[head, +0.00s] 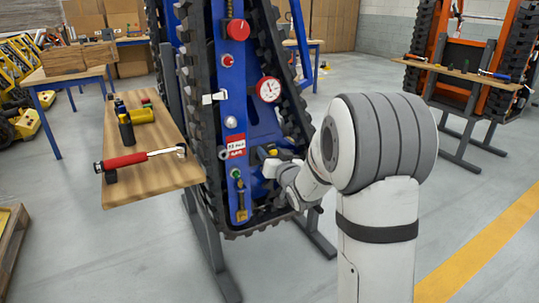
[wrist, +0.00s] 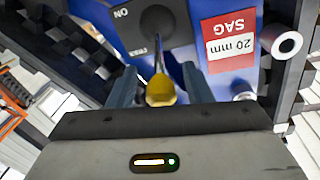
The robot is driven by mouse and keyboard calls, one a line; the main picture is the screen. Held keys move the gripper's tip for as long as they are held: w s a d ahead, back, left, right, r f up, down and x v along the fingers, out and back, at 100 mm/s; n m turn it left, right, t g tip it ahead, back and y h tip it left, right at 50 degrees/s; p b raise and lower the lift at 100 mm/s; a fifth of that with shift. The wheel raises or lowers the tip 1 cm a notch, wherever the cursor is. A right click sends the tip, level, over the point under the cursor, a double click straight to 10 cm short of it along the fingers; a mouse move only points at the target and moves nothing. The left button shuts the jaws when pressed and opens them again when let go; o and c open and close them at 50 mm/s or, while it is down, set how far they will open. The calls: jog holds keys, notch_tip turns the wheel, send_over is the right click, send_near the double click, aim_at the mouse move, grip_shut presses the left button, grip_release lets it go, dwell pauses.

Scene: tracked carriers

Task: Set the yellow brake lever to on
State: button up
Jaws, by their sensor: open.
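The yellow brake lever's knob (wrist: 160,88) shows in the wrist view, on a thin dark shaft rising from a dark plate (wrist: 168,22). The plate carries the upside-down word ON at its upper left and a smaller, unclear word below it. My gripper (wrist: 160,76) is open, with one blue-grey finger on each side of the knob. I cannot tell whether either finger touches it. In the head view my gripper (head: 273,164) is at the blue carrier's lower right, and the yellow knob (head: 272,152) shows beside it, partly hidden.
A red-and-white "20 mm SAG" label (wrist: 229,42) is close by. The blue carrier (head: 232,100) has black track, a red knob (head: 238,29), a gauge (head: 269,89) and another yellow handle (head: 241,207). A wooden bench (head: 150,170) with tools stands left.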

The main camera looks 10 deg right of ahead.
jog(key=shift+w+a, duration=0.1)
jog(key=shift+w, duration=0.2)
jog(key=shift+c, duration=0.5)
grip_shut()
